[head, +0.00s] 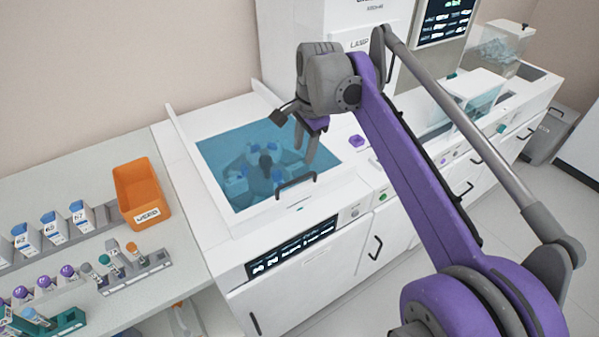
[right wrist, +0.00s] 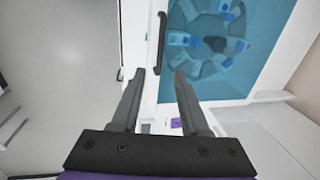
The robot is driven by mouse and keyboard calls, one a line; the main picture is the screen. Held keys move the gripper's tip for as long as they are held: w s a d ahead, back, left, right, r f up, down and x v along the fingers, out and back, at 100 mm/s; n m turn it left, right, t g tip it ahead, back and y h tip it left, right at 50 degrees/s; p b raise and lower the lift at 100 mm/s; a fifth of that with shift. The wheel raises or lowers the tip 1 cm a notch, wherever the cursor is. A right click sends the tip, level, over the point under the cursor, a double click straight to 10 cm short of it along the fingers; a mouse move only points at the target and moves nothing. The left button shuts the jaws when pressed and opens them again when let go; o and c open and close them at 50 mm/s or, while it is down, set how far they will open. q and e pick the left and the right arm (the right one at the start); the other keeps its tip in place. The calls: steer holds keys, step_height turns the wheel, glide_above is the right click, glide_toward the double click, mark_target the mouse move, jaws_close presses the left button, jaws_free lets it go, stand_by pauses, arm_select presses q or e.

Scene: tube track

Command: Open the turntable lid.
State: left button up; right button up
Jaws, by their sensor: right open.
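The turntable lid (head: 215,150) is a see-through blue panel in a white frame, lying flat over the well of the white machine. The turntable (head: 265,165) with its blue-topped slots shows through it. A dark bar handle (head: 296,185) sits at the lid's front edge. My right gripper (head: 305,152) is open and empty above the lid's right part, apart from the handle. In the right wrist view the handle (right wrist: 160,44) lies beyond the fingertips, in line with the gap between them. The lid (right wrist: 240,86) is to the right there. My left gripper is not in view.
An orange bin (head: 142,195) and tube racks (head: 135,270) stand on the bench at left. A purple button (head: 356,141) is right of the lid. A display panel (head: 290,247) is on the machine's front. A tall white unit (head: 300,30) stands behind.

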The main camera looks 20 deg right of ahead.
mark_target(298, 178)
steer(key=f, duration=0.3)
steer(key=w+f, duration=0.1)
steer(key=f, duration=0.3)
steer(key=w+f, duration=0.1)
steer(key=f, duration=0.2)
steer(key=shift+a+f+b, duration=0.15)
steer(key=shift+a+b, duration=0.1)
steer(key=shift+b, duration=0.1)
jaws_close()
stand_by(0.9)
